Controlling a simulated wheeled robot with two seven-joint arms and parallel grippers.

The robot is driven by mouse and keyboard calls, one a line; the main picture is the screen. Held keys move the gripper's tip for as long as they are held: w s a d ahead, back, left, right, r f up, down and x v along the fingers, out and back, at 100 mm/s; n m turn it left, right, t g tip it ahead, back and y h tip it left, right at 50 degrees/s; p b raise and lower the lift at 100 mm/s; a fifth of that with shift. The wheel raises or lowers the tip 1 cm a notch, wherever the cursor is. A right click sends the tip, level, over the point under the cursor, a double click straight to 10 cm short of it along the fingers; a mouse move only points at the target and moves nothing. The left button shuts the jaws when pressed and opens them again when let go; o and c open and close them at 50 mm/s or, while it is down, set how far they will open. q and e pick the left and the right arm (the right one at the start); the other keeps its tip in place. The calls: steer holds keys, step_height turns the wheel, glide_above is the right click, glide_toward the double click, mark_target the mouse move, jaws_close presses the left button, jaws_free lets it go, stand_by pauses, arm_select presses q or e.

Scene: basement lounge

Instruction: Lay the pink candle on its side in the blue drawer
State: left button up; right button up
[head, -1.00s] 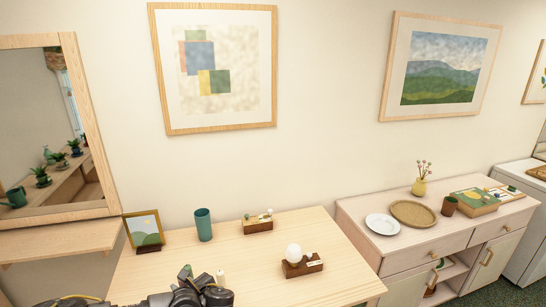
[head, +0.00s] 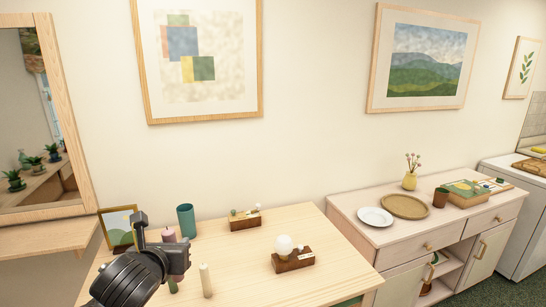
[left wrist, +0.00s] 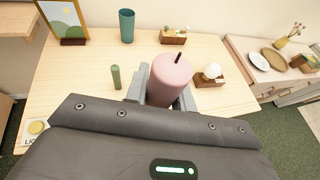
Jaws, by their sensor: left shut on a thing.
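The pink candle (left wrist: 172,80) stands upright between the jaws of my left gripper (left wrist: 166,98) in the left wrist view. In the head view its top (head: 169,234) shows just behind my left gripper (head: 172,252), which is shut on it. The gripper is over the left part of the light wooden table (head: 235,262). How far the candle's base is from the tabletop is hidden. No blue drawer can be made out clearly; only a small teal patch (head: 349,302) shows below the table's front right edge. My right gripper is not in view.
A pale cabinet (head: 405,245) stands to the right.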

arm_select(q)
steer(key=shift+s+r, duration=0.2)
steer(key=shift+r, duration=0.15)
steer(key=shift+f, duration=0.1)
steer(key=f, duration=0.1)
steer(key=s+f, duration=0.1)
steer(key=f, duration=0.3)
steer(key=shift+s+f, duration=0.25)
steer(key=shift+s, duration=0.05)
